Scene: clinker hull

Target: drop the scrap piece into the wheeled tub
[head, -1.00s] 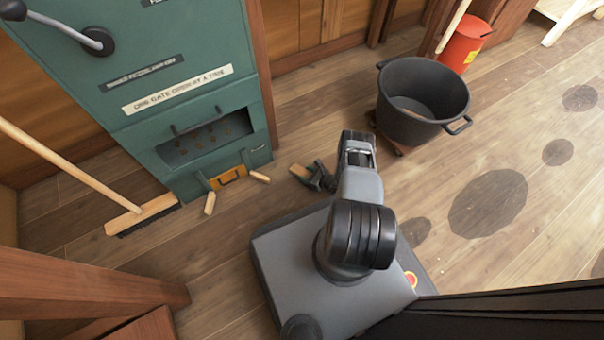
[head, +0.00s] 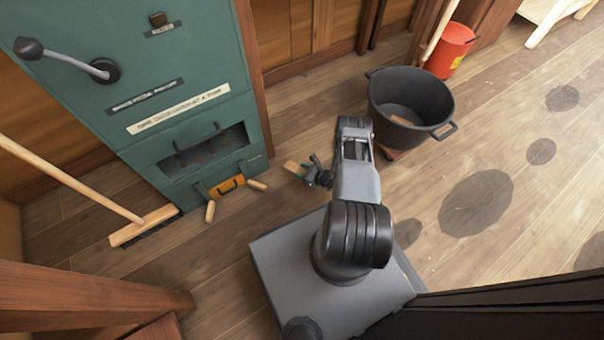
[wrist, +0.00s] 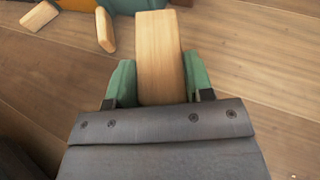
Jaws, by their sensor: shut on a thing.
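A light wooden scrap piece (wrist: 160,55) is held between the green fingertips of my gripper (wrist: 158,85) in the wrist view. In the head view the scrap piece (head: 293,167) pokes out to the left of my gripper (head: 314,172), which is in front of the green cabinet and left of my forearm. The wheeled tub (head: 440,104), round and black with side handles, stands to the upper right of my gripper, apart from it. Something wooden lies inside the tub.
Two loose wooden pieces (head: 210,211) (head: 257,185) lie by the yellow part (head: 226,185) at the cabinet's (head: 135,80) foot. A broom (head: 143,225) leans at left. A red bucket (head: 449,52) stands behind the tub. The floor at right is clear, with dark patches.

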